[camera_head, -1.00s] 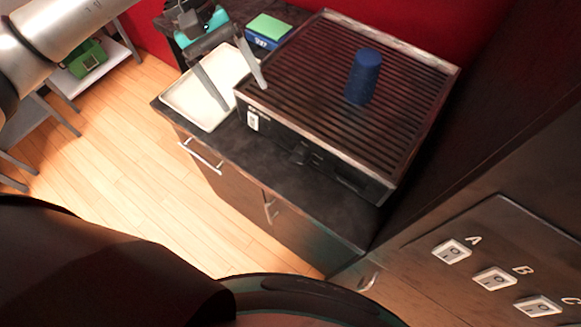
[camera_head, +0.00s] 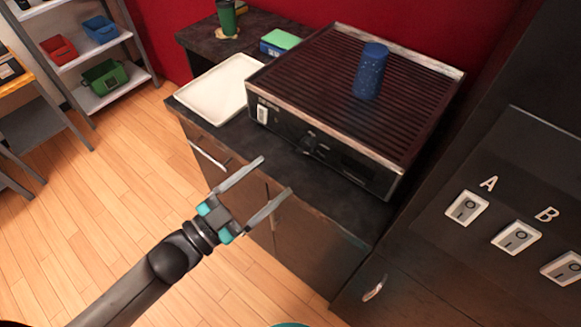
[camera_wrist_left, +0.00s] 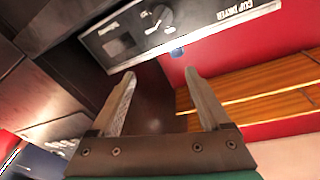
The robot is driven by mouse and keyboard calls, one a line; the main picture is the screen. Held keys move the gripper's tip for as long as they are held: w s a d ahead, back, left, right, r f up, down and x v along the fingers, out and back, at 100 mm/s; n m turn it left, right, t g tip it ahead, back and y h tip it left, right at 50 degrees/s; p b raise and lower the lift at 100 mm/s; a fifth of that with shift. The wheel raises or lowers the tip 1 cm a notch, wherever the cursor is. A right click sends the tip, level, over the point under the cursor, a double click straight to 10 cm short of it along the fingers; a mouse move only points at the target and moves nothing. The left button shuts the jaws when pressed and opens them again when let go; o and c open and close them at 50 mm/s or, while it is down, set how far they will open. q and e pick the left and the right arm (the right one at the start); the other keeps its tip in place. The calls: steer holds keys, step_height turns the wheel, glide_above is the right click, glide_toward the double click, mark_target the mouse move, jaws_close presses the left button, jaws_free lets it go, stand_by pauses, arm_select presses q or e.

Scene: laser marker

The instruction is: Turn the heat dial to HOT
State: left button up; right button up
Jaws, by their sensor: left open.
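The heat dial (camera_head: 309,143) is a dark round knob on the black front panel of the cup dryer (camera_head: 350,168). In the left wrist view the dial (camera_wrist_left: 162,14) shows at the top, above the gap between my fingers. Its markings are too small to read. My left gripper (camera_head: 276,176) is open and empty in front of the counter, below and left of the dial, and apart from it. Its two fingers (camera_wrist_left: 158,90) stand wide apart in the left wrist view. My right gripper does not show.
A blue cup (camera_head: 369,72) stands on the dryer's ribbed top. A white tray (camera_head: 222,88) and a green-topped box (camera_head: 281,41) are beside the dryer. White switches (camera_head: 466,207) are on a dark panel at right. The counter edge and a drawer handle (camera_head: 208,155) lie near my gripper.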

mark_target(307, 148)
arm_select(q)
step_height(307, 148, down, 4)
steer(key=s+a+n+t+y, duration=0.1)
steer(key=s+a+n+y, duration=0.15)
steer(key=n, duration=0.35)
steer(key=shift+y, duration=0.25)
steer(key=b+x, duration=0.1)
steer(key=x, duration=1.4)
steer(key=shift+w+f, duration=0.15)
steer(key=shift+w, duration=0.2)
jaws_close()
